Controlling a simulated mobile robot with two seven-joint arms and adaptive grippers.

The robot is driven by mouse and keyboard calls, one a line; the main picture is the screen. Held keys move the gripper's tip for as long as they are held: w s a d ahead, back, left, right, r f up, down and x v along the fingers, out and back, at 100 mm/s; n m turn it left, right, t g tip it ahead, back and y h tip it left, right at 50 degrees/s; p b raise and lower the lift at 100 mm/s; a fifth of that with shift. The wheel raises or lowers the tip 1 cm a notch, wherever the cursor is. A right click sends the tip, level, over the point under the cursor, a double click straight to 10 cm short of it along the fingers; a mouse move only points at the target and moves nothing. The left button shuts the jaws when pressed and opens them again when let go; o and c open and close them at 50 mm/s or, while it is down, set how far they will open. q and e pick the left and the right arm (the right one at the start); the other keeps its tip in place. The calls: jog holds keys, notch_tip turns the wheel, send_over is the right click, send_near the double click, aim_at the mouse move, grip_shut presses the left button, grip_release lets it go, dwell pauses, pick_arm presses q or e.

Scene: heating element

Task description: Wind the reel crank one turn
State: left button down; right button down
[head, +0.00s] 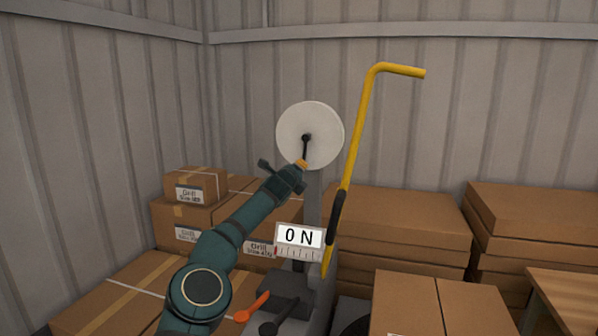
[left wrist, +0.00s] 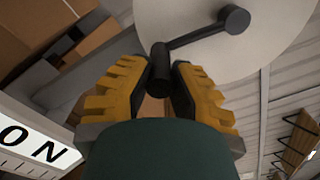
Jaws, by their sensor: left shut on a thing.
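The white round reel (head: 322,122) stands upright on a grey post, with a black crank arm (head: 305,147) at its hub. In the head view the crank arm points down from the hub. My left gripper (head: 301,165) is at its lower end. In the left wrist view the reel (left wrist: 262,45) fills the upper right and the black crank handle (left wrist: 160,70) sits between the yellow fingers of my left gripper (left wrist: 163,88). The fingers are shut on the handle. My right gripper is not in either view.
A yellow bent bar (head: 358,135) rises just right of the reel. An "ON" sign (head: 299,236) stands below, with an orange lever (head: 254,306) near its base. Cardboard boxes (head: 198,186) are stacked at left and right (head: 405,217). Metal walls enclose the corner.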

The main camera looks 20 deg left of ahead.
pick_arm(q)
jog(key=shift+d+n, duration=0.4)
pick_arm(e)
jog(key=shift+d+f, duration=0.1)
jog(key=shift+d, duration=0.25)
pick_arm(q)
jog(key=shift+d+r, duration=0.1)
jog(key=c, duration=0.8)
grip_release()
jog(key=shift+w, duration=0.1)
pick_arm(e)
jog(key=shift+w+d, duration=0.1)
